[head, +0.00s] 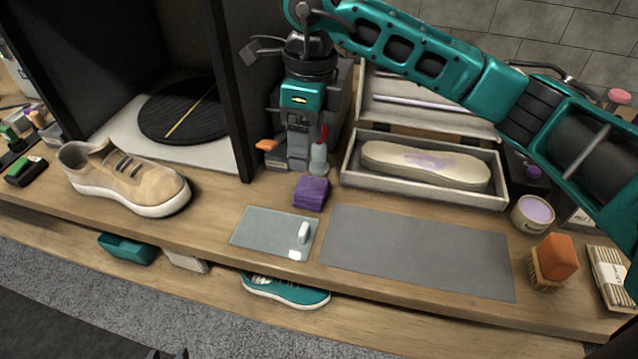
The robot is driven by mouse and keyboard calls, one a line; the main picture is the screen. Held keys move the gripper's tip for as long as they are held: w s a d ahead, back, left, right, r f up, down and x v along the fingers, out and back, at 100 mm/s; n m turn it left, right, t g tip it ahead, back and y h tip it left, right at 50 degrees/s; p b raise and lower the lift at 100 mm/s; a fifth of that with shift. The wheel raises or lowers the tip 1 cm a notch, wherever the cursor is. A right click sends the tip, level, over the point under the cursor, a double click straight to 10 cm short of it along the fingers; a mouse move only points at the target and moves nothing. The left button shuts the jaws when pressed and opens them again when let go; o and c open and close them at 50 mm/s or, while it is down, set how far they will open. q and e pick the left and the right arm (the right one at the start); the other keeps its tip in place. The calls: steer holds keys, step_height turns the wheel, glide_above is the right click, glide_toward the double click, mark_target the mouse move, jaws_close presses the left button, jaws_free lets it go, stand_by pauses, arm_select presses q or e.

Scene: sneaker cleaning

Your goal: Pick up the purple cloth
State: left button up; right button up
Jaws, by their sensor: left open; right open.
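The purple cloth (311,193) is a small folded square lying on the wooden bench, behind the glass-like plate and the grey mat. My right gripper (297,162) hangs from the teal arm, pointing down, just behind and slightly left of the cloth in the picture. It is open and does not hold the cloth. How high it is above the bench is hard to tell. Of my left gripper (168,354) only small dark tips show at the bottom edge, apart from each other and far from the cloth.
A grey bottle with a red tip (319,158) stands close beside my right gripper. A tan sneaker (125,180) is at left, by a black cabinet. An open box (430,190) holds an insole. A grey mat (415,250) and glass-like plate (262,232) lie in front.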

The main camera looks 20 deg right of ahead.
steer(key=d, duration=0.1)
steer(key=h, duration=0.1)
glide_above(311, 187)
steer(key=f, duration=0.4)
steer(key=d+f, duration=0.1)
steer(key=f, duration=0.1)
steer(key=shift+s+f, duration=0.2)
steer(key=shift+f, duration=0.1)
steer(key=shift+w+a+f, duration=0.1)
steer(key=shift+a+f, duration=0.05)
steer(key=shift+f, duration=0.75)
steer(key=shift+w+a+f, duration=0.1)
steer(key=shift+a+f, duration=0.1)
steer(key=shift+f, duration=0.7)
steer(key=shift+a+f, duration=0.15)
steer(key=shift+f, duration=0.75)
steer(key=shift+c, duration=0.3)
steer(key=c, duration=0.5)
steer(key=shift+r, duration=0.15)
steer(key=shift+c, duration=0.2)
step_height(311, 187, up, 20)
steer(key=shift+f+p, duration=0.1)
steer(key=shift+p, duration=0.2)
steer(key=shift+c, duration=0.7)
